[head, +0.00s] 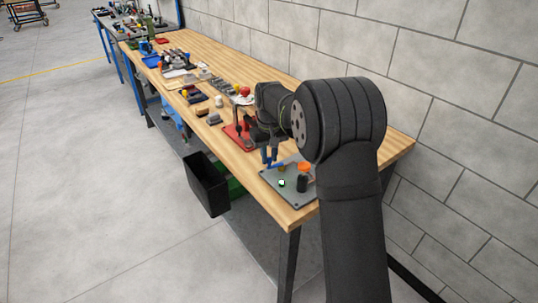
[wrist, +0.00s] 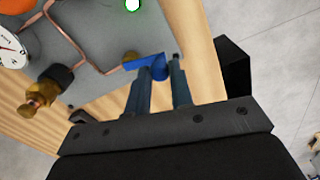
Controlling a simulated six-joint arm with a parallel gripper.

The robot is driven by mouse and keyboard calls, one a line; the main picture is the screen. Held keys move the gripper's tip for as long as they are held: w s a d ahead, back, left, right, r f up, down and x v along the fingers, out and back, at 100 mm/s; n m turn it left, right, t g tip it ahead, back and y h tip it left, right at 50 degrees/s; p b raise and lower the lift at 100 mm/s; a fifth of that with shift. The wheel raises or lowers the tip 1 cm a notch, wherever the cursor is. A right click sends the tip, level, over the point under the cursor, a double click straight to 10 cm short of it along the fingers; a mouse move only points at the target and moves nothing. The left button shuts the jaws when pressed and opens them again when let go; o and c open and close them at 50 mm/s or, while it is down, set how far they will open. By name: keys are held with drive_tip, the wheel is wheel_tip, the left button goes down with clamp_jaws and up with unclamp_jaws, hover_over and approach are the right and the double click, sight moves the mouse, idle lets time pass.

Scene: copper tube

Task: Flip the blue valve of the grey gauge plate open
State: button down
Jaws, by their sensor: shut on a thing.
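The grey gauge plate (head: 273,177) lies on the near end of the bench and fills the upper left of the wrist view (wrist: 95,45). Its blue valve (wrist: 143,63) shows there as a flat blue lever near the plate's edge, beside a brass fitting. In the head view the blue valve (head: 278,165) is small beside my gripper's fingers. My gripper (wrist: 166,72) reaches the lever's end with its two blue-grey fingertips and is shut on it. The fingers partly hide the lever. The gripper (head: 269,158) points down in the head view.
The plate also carries copper tubing (wrist: 65,35), a brass-and-black fitting (wrist: 48,92), a white gauge (wrist: 11,48), an orange part (head: 304,167) and a green-lit lamp (head: 282,183). A red stand (head: 233,138) is close behind.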

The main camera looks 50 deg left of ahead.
sight(271, 159)
drive_tip(key=shift+d+n, duration=0.25)
drive_tip(key=shift+n, duration=0.45)
drive_tip(key=shift+d+n, duration=0.25)
drive_tip(key=shift+n, duration=0.45)
drive_tip(key=c, duration=1.3)
unclamp_jaws()
drive_tip(key=shift+o, duration=0.2)
wheel_tip(271, 159, up, 18)
drive_tip(key=shift+f, duration=0.25)
drive_tip(key=shift+f, duration=0.15)
wheel_tip(271, 159, down, 17)
drive_tip(key=shift+f, duration=0.1)
